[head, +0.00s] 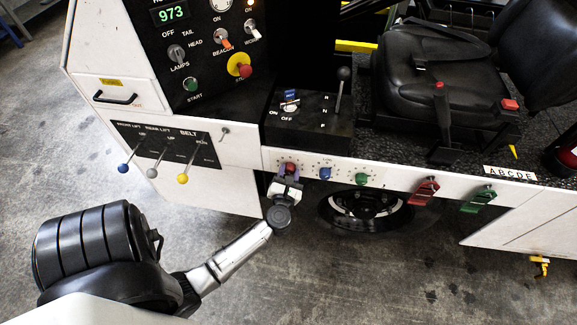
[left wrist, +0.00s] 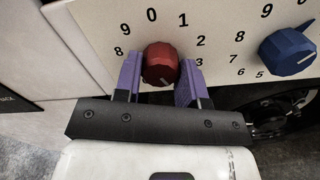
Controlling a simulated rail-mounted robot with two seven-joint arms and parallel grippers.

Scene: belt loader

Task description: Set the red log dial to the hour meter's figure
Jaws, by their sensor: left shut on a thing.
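The red dial (head: 290,167) is the leftmost of three knobs on the white strip. In the left wrist view the red dial (left wrist: 160,61) has the digits 8, 9, 0, 1, 2 and 3 visible around it; the lower digits are hidden. A pale mark shows at its lower edge, but I cannot tell which digit it points to. My left gripper (head: 287,178) is shut on the red dial, with its purple fingers on both sides, as the left wrist view (left wrist: 160,82) shows. The hour meter (head: 172,14) reads 973 in green; its top is cut off. My right gripper is not in view.
A blue dial (head: 325,173) and a green dial (head: 361,179) sit right of the red one. A red pedal-like lever (head: 423,190) and a green one (head: 478,198) are farther right. Three ball-ended levers stand at left, including a yellow one (head: 182,178). Open floor lies below.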

